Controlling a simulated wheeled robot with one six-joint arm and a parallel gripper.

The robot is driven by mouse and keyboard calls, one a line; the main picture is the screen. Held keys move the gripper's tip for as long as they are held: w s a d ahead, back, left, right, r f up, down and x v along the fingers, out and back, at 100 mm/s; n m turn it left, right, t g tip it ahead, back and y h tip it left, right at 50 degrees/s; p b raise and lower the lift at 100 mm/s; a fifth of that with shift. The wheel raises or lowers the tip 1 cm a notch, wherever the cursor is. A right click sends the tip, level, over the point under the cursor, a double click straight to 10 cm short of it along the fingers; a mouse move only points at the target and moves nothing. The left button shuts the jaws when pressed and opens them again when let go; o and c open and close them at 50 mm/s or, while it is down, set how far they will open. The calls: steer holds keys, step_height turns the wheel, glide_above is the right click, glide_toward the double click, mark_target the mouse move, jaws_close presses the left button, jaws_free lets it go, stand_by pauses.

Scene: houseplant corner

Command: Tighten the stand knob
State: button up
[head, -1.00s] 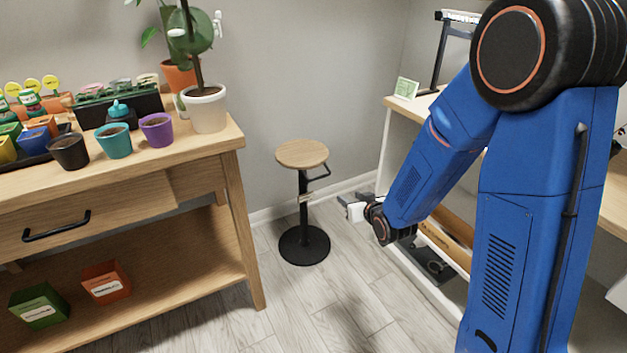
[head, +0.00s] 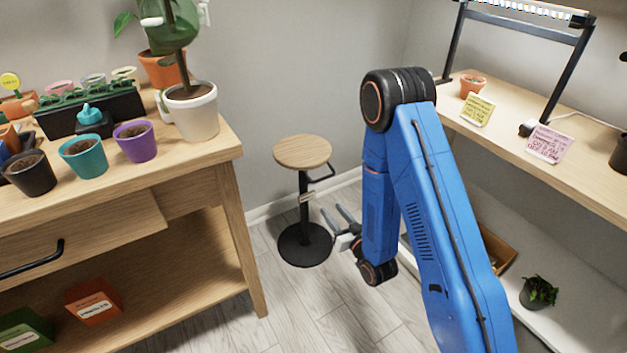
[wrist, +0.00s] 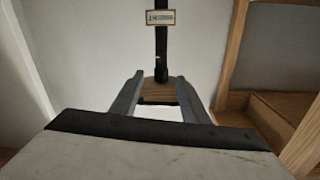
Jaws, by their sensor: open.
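The stand has a round wooden top (head: 303,152), a black post (head: 304,215) with a small label, and a round black base on the floor. A bent black handle (head: 325,173) sticks out to the right just under the top; I cannot tell whether it is the knob. My gripper (head: 333,210) is open and empty, to the right of the post and lower than the handle, apparently apart from the stand. In the wrist view the post (wrist: 161,45) and part of the wooden top (wrist: 156,92) show between and beyond the open fingers.
A wooden bench (head: 205,166) with pots, including a white one (head: 192,112), stands on the left. A shelf unit (head: 510,145) with note cards and a lamp frame stands on the right. Bare floor (head: 300,295) lies in front of the stand.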

steer(key=shift+a+f, duration=0.1)
steer(key=shift+f, duration=0.15)
steer(key=x, duration=1.7)
steer(key=shift+r, duration=0.25)
steer(key=shift+w+a, duration=0.1)
steer(key=shift+a, duration=0.05)
steer(key=c, duration=1)
